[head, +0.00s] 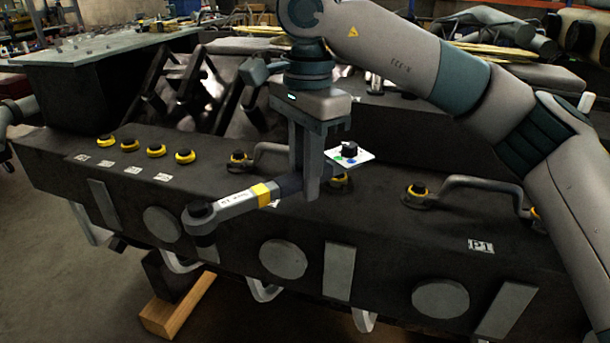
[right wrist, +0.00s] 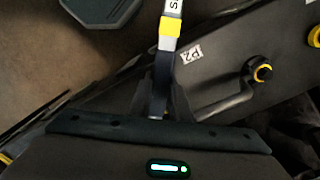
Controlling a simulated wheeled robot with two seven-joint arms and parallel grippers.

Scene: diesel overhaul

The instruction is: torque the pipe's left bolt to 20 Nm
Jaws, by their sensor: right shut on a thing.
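My right gripper (head: 305,190) is shut on the dark handle of a torque wrench (head: 238,203) with a yellow band. The wrench also shows in the right wrist view (right wrist: 167,45). It points left, its round head (head: 200,214) over the front edge of the engine block, apart from the bolts. The middle pipe (head: 268,150) is partly hidden behind my gripper. Its left bolt (head: 238,158) has a yellow ring and stands clear of the wrench. Its right bolt (head: 339,180) is beside my gripper. My left gripper is not in view.
The dark engine block (head: 390,245) spans the view. A second pipe (head: 480,185) sits right, near the P1 label (head: 481,246). Several yellow-ringed caps (head: 156,150) line the left. A white card (head: 350,157) with a black knob is beside my gripper. A P2 label (right wrist: 191,54) shows in the wrist view.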

